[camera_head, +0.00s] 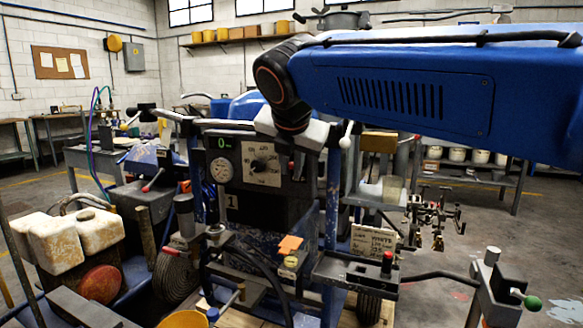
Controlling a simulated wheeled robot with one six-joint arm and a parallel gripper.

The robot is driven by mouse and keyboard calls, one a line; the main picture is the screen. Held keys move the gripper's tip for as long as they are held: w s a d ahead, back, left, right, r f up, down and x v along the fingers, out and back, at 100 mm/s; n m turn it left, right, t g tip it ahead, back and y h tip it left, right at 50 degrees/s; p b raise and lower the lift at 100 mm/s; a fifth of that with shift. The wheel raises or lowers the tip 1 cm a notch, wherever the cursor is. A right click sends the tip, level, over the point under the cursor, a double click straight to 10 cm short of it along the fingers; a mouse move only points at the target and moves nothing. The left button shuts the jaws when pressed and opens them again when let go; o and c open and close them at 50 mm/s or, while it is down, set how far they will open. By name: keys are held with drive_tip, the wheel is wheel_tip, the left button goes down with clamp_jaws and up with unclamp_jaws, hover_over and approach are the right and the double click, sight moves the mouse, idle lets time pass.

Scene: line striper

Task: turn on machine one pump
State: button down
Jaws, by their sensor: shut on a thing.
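Machine one is the striper with a dark control panel (240,204) marked with a white 1. The panel carries a round gauge (222,171), a green display reading 0 (224,142) and a pale plate with a black knob (264,164).
My blue arm covers the upper right. A white-knobbed lever (346,137) stands close right of my wrist. White-and-rust jugs (68,240) sit at left. A red-topped button (387,261) and a green-knobbed handle (532,303) are at lower right. Shelves (470,167) stand behind.

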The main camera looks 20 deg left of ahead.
drive_tip(key=shift+w+r, duration=0.1)
drive_tip(key=shift+r, duration=0.1)
drive_tip(key=c, duration=1.7)
unclamp_jaws()
drive_tip(key=shift+c, duration=0.2)
drive_tip(key=shift+f, duration=0.1)
drive_tip(key=v, duration=1.7)
drive_tip(key=shift+d, duration=0.1)
